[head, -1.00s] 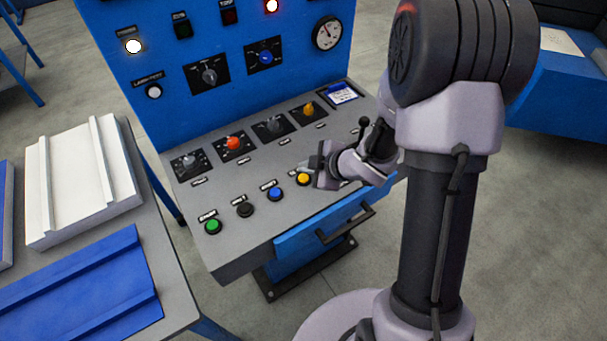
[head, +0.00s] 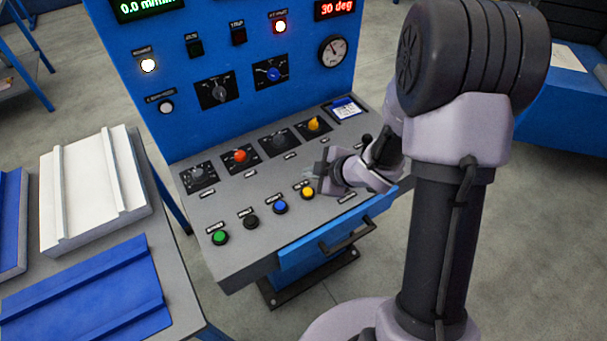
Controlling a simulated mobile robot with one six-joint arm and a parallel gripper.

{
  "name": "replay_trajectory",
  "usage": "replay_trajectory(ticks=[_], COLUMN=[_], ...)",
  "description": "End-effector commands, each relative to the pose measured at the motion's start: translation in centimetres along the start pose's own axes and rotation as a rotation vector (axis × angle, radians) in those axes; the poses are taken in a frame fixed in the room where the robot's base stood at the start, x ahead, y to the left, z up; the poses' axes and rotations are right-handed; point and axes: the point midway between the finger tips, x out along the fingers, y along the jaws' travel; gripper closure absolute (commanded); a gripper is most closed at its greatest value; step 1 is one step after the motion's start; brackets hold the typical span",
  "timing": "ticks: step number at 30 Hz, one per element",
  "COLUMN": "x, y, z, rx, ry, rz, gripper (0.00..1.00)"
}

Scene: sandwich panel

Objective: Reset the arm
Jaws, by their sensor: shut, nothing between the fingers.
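My gripper (head: 322,171) is above the right part of the grey control desk (head: 240,268), just behind and above the yellow button (head: 308,192). It is shut and empty. I cannot tell from this view whether it touches the desk. The upright arm stands in front of the desk at the right and hides part of its right side.
The desk has green (head: 220,237), black (head: 251,221) and blue (head: 280,207) buttons and several knobs, one red (head: 240,156). A blue panel (head: 188,120) rises behind. A side table at left bears white (head: 95,190) and blue (head: 90,290) panels. A drawer handle (head: 346,236) juts out in front.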

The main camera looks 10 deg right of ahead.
Motion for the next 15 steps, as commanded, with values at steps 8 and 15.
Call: replay_trajectory(ticks=[8,15], x=[-4.5,-22.2], y=[4.5,2.6], z=[-0.2,-5.0], rx=[0.153,1.022], ry=[-0.156,-0.366], rz=[0.124,0.368], gripper=[1.00,1.00])
